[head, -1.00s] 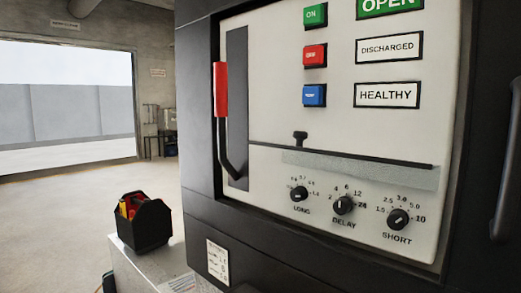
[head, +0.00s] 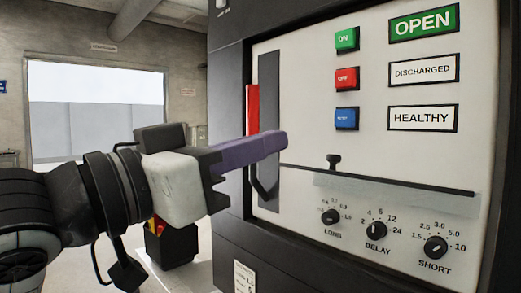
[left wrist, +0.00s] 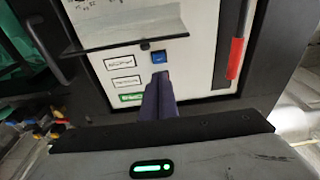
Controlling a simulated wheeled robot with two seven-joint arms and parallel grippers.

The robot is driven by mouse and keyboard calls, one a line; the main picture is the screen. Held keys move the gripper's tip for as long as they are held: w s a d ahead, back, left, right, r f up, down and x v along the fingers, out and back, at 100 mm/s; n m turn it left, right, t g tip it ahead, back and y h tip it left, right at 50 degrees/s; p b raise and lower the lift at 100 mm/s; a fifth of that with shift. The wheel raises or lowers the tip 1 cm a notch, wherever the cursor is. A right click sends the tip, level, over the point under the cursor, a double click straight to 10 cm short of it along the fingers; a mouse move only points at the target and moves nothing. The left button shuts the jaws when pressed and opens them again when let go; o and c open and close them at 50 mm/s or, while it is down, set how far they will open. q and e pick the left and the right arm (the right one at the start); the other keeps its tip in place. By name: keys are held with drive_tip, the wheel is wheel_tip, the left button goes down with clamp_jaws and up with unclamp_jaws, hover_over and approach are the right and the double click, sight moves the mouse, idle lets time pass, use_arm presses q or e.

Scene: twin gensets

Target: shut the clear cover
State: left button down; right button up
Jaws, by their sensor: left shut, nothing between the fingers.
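The clear cover (head: 395,191) is on the white breaker panel, above the LONG, DELAY and SHORT dials (head: 377,230). It shows as a pale see-through strip with a dark edge and a small black knob (head: 333,160), seen nearly edge-on, and appears to stand out from the panel. In the left wrist view the cover (left wrist: 120,22) is at the top, with a dark edge. My left gripper (head: 281,142) has its purple fingers shut and empty, left of and above the knob. Its fingertips (left wrist: 159,78) appear near the blue button in the left wrist view; contact cannot be told. My right gripper is not in view.
A red-handled lever (head: 253,108) stands left of my left fingers. Green, red and blue buttons (head: 346,78) and the OPEN, DISCHARGED and HEALTHY labels are above the cover. A black tool carrier (head: 172,245) sits low behind my arm. A doorway is at the left.

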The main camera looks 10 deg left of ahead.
use_arm(q)
drive_tip(key=p+x, duration=0.2)
drive_tip(key=x, duration=0.6)
drive_tip(key=shift+s+a+f, duration=0.15)
drive_tip(key=shift+s+f, duration=0.05)
drive_tip(key=shift+f, duration=0.5)
drive_tip(key=shift+s+a+f, duration=0.15)
drive_tip(key=shift+s+f, duration=0.05)
drive_tip(key=shift+f, duration=0.45)
drive_tip(key=shift+s+a+f, duration=0.1)
drive_tip(key=shift+s+f, duration=0.1)
drive_tip(key=shift+f, duration=0.5)
drive_tip(key=shift+b, duration=0.3)
